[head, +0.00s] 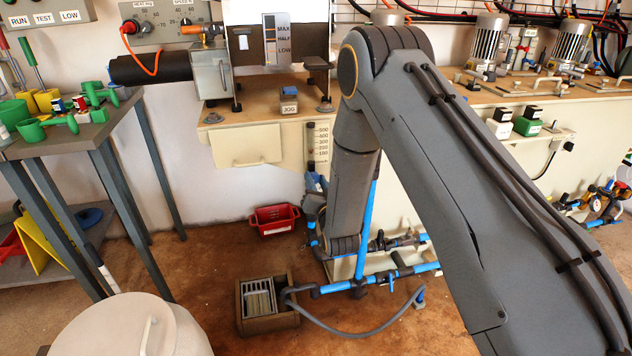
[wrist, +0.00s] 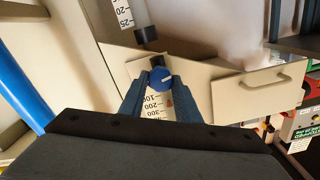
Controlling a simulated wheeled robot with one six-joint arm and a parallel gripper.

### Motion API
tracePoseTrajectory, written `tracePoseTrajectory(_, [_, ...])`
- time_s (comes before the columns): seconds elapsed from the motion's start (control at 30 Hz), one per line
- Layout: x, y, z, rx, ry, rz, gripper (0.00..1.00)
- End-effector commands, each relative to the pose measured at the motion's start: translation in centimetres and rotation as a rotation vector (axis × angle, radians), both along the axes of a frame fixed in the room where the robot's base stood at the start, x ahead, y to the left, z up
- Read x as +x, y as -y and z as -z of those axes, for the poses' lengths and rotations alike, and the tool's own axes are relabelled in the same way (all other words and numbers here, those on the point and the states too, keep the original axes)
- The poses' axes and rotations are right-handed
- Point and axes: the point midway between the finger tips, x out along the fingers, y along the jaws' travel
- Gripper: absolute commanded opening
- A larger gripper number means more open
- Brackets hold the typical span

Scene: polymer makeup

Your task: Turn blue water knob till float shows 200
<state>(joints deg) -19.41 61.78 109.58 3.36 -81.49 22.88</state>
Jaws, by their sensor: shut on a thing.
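The blue water knob (wrist: 161,79) has a pale pointer line and sits between the two dark blue fingers of my gripper (wrist: 158,85) in the wrist view. The fingers are closed on its sides. The float gauge (head: 318,146) is an upright scale on the cream cabinet front, with marks from 500 at the top downward. Part of its scale (wrist: 155,112) shows past the knob in the wrist view. A small reddish mark lies beside the scale there, near the 100 and 200 labels; the exact float reading is too small to tell. My arm hides the knob in the head view.
A cream drawer (wrist: 258,90) with a handle is beside the knob. A red bin (head: 274,220), a drain box (head: 262,302) and blue pipes (head: 366,230) are low by the cabinet. A table (head: 70,145) with green parts stands left.

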Motion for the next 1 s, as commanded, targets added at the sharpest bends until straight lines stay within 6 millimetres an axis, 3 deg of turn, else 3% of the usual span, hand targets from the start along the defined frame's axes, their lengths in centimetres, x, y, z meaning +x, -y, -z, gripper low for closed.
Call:
tracePoseTrajectory(0.03, [0.0,0.1,0.0,0.0,0.0,0.002,0.07])
tracePoseTrajectory(0.07, [0.0,0.1,0.0,0.0,0.0,0.002,0.33])
tracePoseTrajectory(0.17, [0.0,0.1,0.0,-0.001,0.0,0.002,0.47])
tracePoseTrajectory(0.53, [-0.6,0.2,0.1,-0.001,-0.001,0.001,0.47])
tracePoseTrajectory(1.0, [-6.9,2.1,0.0,-0.001,-0.002,0.002,0.47])
